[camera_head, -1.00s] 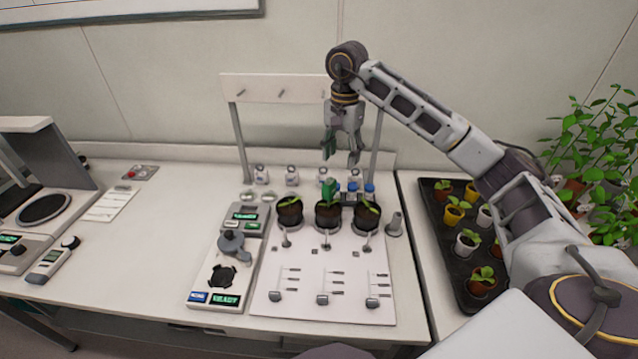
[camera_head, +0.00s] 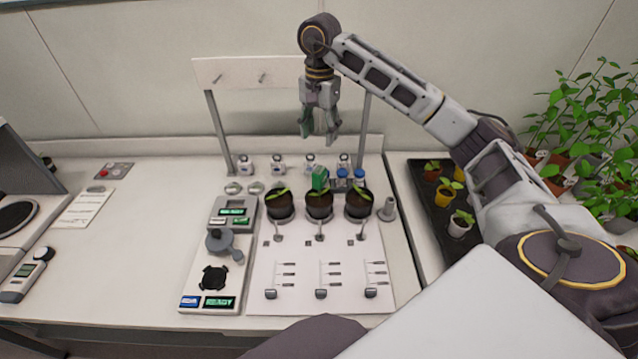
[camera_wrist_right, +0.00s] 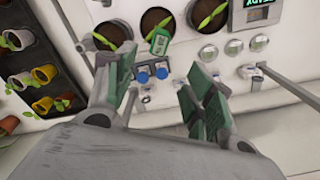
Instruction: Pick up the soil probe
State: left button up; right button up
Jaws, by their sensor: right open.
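A small green device, which looks like the soil probe (camera_head: 320,178), stands at the middle pot (camera_head: 319,205) of a row of three. It also shows in the right wrist view (camera_wrist_right: 159,41), just beyond my fingertips. Its lower end is hidden in the head view. My right gripper (camera_head: 319,134) is open and empty, pointing down, above and behind the pots. In the wrist view my right gripper (camera_wrist_right: 160,72) has its green-padded fingers wide apart, with the probe beyond the gap and not touched. My left gripper is not in view.
Blue-capped bottles (camera_head: 350,174) stand close behind the middle and right pots. A white rack (camera_head: 235,72) with pegs rises behind on two posts. A black seedling tray (camera_head: 425,210) lies at right.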

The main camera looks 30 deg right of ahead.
aim_at(319, 170)
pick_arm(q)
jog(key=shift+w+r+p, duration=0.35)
pick_arm(e)
jog(key=shift+f, duration=4.15)
jog(key=shift+f, duration=0.1)
jog(key=shift+s+a+f+p, duration=0.1)
jog(key=shift+f+p, duration=0.2)
jog(key=shift+f, duration=0.45)
jog(key=shift+s+a+f+p, duration=0.1)
jog(key=shift+f+p, duration=0.2)
jog(key=shift+f, duration=0.45)
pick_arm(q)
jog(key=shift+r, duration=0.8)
pick_arm(e)
jog(key=shift+f, duration=1)
grip_shut()
jog(key=shift+w+r, duration=0.1)
